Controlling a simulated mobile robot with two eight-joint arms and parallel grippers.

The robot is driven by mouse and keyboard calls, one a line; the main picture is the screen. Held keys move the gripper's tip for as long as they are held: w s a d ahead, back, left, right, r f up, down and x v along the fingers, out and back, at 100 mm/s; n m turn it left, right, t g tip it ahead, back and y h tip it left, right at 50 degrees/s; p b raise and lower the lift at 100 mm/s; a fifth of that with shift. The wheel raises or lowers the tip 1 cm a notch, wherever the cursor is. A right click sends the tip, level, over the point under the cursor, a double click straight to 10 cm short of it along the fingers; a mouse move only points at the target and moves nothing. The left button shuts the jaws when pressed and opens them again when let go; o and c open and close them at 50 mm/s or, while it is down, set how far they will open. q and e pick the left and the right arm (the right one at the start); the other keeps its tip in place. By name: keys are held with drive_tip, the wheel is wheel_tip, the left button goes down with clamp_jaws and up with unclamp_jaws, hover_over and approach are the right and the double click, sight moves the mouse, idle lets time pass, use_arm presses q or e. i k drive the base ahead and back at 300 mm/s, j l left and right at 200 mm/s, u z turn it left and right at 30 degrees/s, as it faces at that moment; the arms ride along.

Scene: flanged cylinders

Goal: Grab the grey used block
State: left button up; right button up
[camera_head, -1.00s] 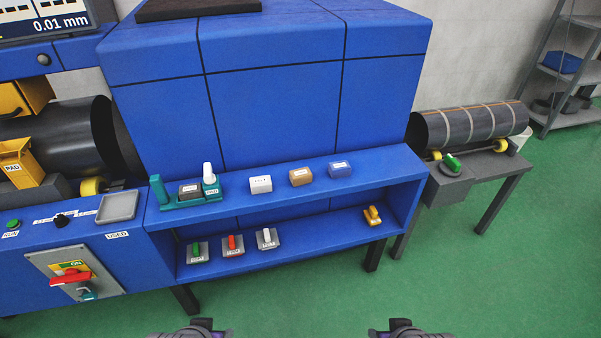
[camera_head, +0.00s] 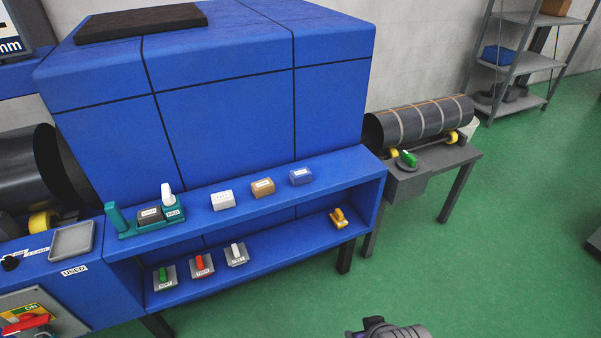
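A dark grey block (camera_head: 150,214) with a white label on top sits in a teal holder (camera_head: 128,235) at the left of the upper blue shelf. A white-topped teal item (camera_head: 171,204) stands just right of it in the holder. A grey tray (camera_head: 73,238) above a "USED" label stands left of the holder and looks empty. Part of what appears to be my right gripper (camera_head: 388,330) shows at the bottom edge, far from the block. Its fingers cannot be made out. My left gripper is not in view.
White (camera_head: 222,200), tan (camera_head: 263,187) and blue (camera_head: 301,177) blocks stand along the upper shelf (camera_head: 200,228). The lower shelf holds green, red and white-handled pieces and a yellow item (camera_head: 339,217). A roller table (camera_head: 430,165) stands at right. Green floor lies open in front.

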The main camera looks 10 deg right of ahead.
sight(155, 214)
drive_tip(key=i+j+u, duration=0.1)
drive_tip(key=i+u, duration=0.45)
drive_tip(key=u, duration=0.2)
drive_tip(key=i+l+u, duration=0.1)
drive_tip(key=i+u, duration=0.25)
drive_tip(key=i, duration=0.45)
